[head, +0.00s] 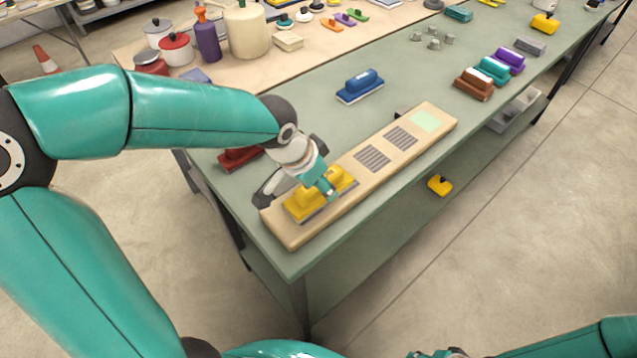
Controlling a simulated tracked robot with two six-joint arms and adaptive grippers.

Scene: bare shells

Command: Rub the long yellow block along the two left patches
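The long yellow block (304,205) with a grey underside lies along the left, near end of a pale wooden board (290,238). My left gripper (300,192) reaches down over it, with its fingers closed around its upper part. The block appears to rest on the board; any patch beneath it is hidden. To its right the board carries a grey striped patch (373,158), a second grey striped patch (400,138) and a pale green patch (426,120).
The board lies on a green table (330,110), near its front edge. A blue block (360,86) stands behind it, a dark red block (240,158) behind my gripper. Brown (474,84), teal (492,70) and purple (509,60) blocks stand right. A small yellow object (440,185) sits below.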

